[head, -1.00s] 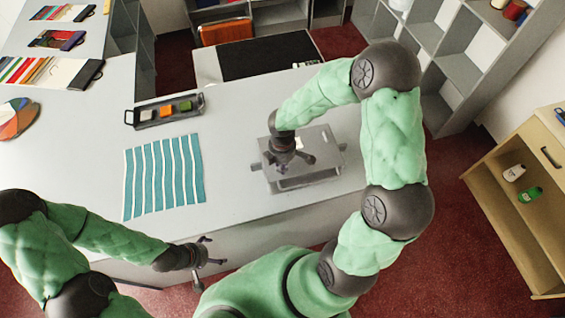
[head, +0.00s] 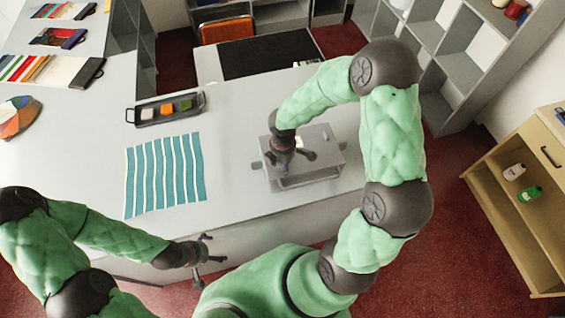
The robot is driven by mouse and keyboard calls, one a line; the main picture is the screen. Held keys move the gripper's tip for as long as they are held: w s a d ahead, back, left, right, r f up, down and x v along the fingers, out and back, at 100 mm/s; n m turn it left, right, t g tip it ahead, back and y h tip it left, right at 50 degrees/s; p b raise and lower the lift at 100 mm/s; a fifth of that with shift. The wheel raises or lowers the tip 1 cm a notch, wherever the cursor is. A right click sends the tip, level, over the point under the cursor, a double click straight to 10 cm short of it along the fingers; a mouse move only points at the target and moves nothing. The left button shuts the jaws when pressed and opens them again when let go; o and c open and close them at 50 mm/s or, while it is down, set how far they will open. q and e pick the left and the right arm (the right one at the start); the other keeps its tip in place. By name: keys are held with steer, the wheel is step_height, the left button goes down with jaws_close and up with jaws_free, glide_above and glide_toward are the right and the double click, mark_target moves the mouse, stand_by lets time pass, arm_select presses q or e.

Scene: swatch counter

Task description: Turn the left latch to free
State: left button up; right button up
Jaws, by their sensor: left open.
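A grey box-like device (head: 318,171) stands near the front edge of the counter, with a flat top. A small dark latch (head: 257,165) sticks out at its left side and another latch (head: 343,147) at its right side. How far each is turned is too small to tell. My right gripper (head: 293,160) points down over the left part of the top and hides some of it; whether its fingers touch the box is unclear. My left gripper (head: 213,250) is open and empty, in front of the counter's front edge, well away from the box.
A striped teal swatch sheet (head: 164,175) lies left of the box. A dark tray (head: 166,109) with small coloured blocks sits behind it. The counter (head: 228,130) is clear between them and the box. A wooden cabinet (head: 515,215) stands at the right.

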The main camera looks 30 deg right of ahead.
mark_target(282, 165)
steer(key=shift+r, duration=0.1)
step_height(282, 165, up, 12)
stand_by(0.6)
stand_by(0.5)
